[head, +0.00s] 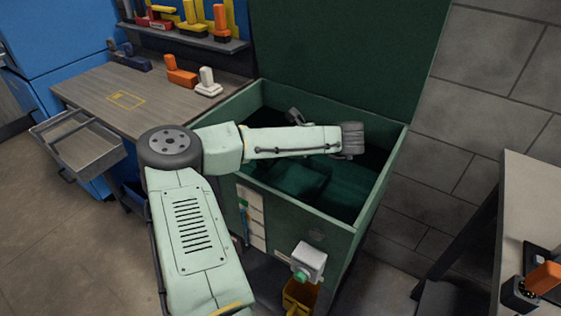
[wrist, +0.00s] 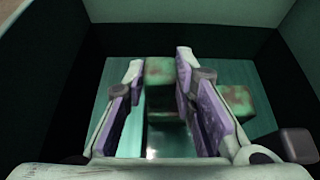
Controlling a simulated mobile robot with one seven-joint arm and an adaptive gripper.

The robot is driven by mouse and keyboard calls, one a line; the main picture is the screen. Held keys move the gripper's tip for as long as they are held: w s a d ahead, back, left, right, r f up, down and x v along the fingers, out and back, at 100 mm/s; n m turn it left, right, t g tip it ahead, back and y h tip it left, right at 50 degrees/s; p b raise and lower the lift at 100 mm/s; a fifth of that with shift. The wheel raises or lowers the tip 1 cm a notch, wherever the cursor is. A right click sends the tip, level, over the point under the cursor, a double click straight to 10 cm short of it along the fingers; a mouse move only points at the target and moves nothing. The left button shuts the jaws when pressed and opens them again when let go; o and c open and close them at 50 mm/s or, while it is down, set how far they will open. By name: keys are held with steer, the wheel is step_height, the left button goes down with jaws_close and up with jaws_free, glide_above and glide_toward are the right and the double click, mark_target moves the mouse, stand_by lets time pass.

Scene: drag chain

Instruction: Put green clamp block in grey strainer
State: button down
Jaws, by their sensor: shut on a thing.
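My gripper (wrist: 160,68) shows in the wrist view with purple-padded fingers on either side of a worn, rust-marked green block (wrist: 158,74), and it is shut on this block. A second worn green surface (wrist: 238,102) shows right of the right finger. I cannot tell whether it belongs to the same block, as the finger hides what lies between. In the head view my arm reaches into a deep green bin (head: 290,200), and the held block cannot be made out.
The bin's walls surround my gripper, and its raised lid (head: 345,50) stands behind. A wooden bench (head: 100,90) on the left holds an orange block (head: 180,75) and a white block (head: 207,82). A pale table (head: 530,200) stands at the right.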

steer(key=shift+f+p, duration=0.4)
steer(key=shift+f, duration=2.9)
steer(key=shift+f, duration=0.15)
steer(key=c, duration=1.3)
jaws_free()
steer(key=shift+r, duration=0.2)
steer(key=b+v, duration=0.1)
steer(key=v, duration=1.1)
steer(key=shift+f, duration=0.1)
